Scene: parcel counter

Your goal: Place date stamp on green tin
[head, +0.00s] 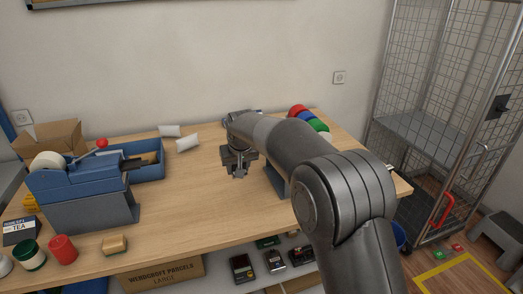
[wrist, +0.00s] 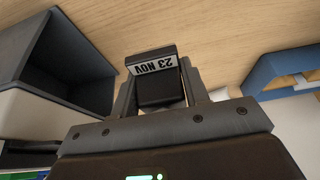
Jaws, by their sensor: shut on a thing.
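The date stamp (wrist: 153,72) is black with a pale band reading "23 NOV", upside down in the wrist view. My gripper (wrist: 158,85) is shut on it, one finger on each side. In the head view my gripper (head: 238,172) is above the middle of the wooden counter; the stamp is hard to make out there. A small green cylinder with a pale band (head: 30,256), which looks like the green tin, stands at the counter's front left, well left of my gripper. Its top shows nothing on it.
A red cylinder (head: 62,249) stands right beside the green one, with a tan block (head: 114,244) further right. A blue tape dispenser (head: 78,184) and a blue tray (head: 150,170) stand behind. Red, blue and green rolls (head: 309,118) are at back right. The front middle counter is clear.

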